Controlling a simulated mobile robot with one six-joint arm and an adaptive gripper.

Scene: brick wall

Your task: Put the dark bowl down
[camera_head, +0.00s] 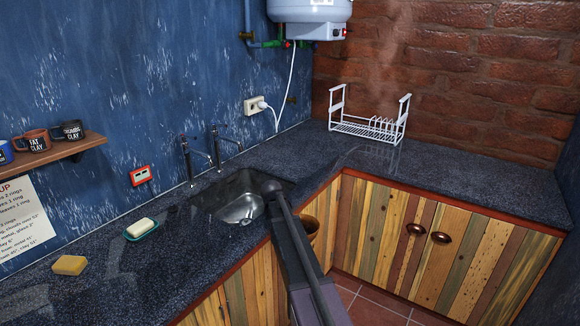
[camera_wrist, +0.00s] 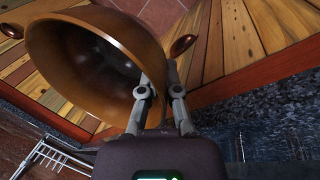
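My gripper (camera_wrist: 160,85) has one finger on the inner side of the bowl's wall and one on the outer side, shut on the rim. In the head view a brown part of the bowl (camera_head: 308,228) shows beside my arm, in front of the wooden cabinet fronts. My arm hides the rest of it and the gripper there.
The dark stone counter (camera_head: 440,168) has a wide clear stretch right of the white dish rack (camera_head: 372,120). A sink (camera_head: 240,203) with two taps lies left of my arm. A soap dish (camera_head: 142,232) and a yellow sponge (camera_head: 69,265) are on the left counter.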

